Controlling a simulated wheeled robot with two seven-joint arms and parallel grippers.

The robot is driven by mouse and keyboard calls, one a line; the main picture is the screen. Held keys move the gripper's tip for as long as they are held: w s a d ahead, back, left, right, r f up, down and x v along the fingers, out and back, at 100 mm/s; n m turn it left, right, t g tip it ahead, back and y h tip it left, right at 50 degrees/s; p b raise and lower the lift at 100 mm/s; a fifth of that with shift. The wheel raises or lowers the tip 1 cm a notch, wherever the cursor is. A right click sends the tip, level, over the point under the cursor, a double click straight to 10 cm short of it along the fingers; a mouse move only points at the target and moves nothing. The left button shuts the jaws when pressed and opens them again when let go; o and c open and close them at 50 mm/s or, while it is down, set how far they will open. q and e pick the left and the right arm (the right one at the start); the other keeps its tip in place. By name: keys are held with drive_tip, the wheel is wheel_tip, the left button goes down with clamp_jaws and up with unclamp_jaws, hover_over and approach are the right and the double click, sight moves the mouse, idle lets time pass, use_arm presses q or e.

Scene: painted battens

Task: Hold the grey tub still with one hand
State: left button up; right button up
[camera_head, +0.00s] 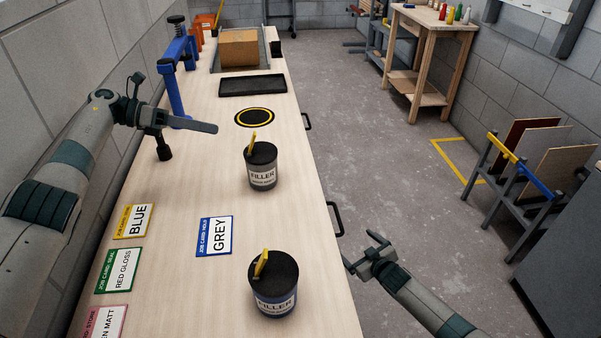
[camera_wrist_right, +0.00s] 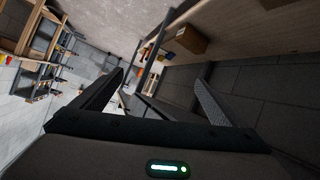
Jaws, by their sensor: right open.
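A dark-lidded filler tub with a grey body (camera_head: 262,178) stands upright on the bench, near the middle. A second filler tub with a blue band (camera_head: 274,302) stands nearer to me. Each has a yellow-handled tool on its lid. The job card reading "HOLD, GREY" (camera_head: 215,236) lies left of the tubs. My left gripper (camera_head: 190,126) is above the bench's left side, behind and left of the grey tub, apart from it; its jaw gap is unclear. My right gripper (camera_head: 362,252) is open and empty, off the bench's right edge; it also shows in the right wrist view (camera_wrist_right: 160,78).
Behind the grey tub are a yellow-ringed black disc (camera_head: 254,117), a black tray (camera_head: 252,85) and a blue clamp (camera_head: 174,90). Handles (camera_head: 336,219) stick out from the bench's right edge.

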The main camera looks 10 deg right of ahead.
drive_tip(key=w+a+r+n+t+y, duration=0.1)
drive_tip(key=w+r, duration=0.3)
drive_tip(key=r, duration=0.5)
drive_tip(key=w+r+n+t+y, duration=0.1)
drive_tip(key=w+r, duration=0.3)
drive_tip(key=r, duration=0.5)
drive_tip(key=w+a+r+n+t+y, duration=0.1)
drive_tip(key=w+r, duration=0.3)
drive_tip(key=r, duration=0.5)
drive_tip(key=g+y, duration=0.3)
drive_tip(key=y, duration=0.4)
approach(250, 149)
drive_tip(key=s+d+f, duration=0.1)
drive_tip(key=d+f, duration=0.2)
drive_tip(key=d, duration=0.2)
drive_tip(key=shift+s+r, duration=0.15)
drive_tip(key=shift+s, duration=0.05)
drive_tip(key=x, duration=1.7)
drive_tip(key=shift+w+a+r, duration=0.1)
drive_tip(key=shift+w+a, duration=0.05)
drive_tip(key=shift+w, duration=0.05)
drive_tip(key=c, duration=1.5)
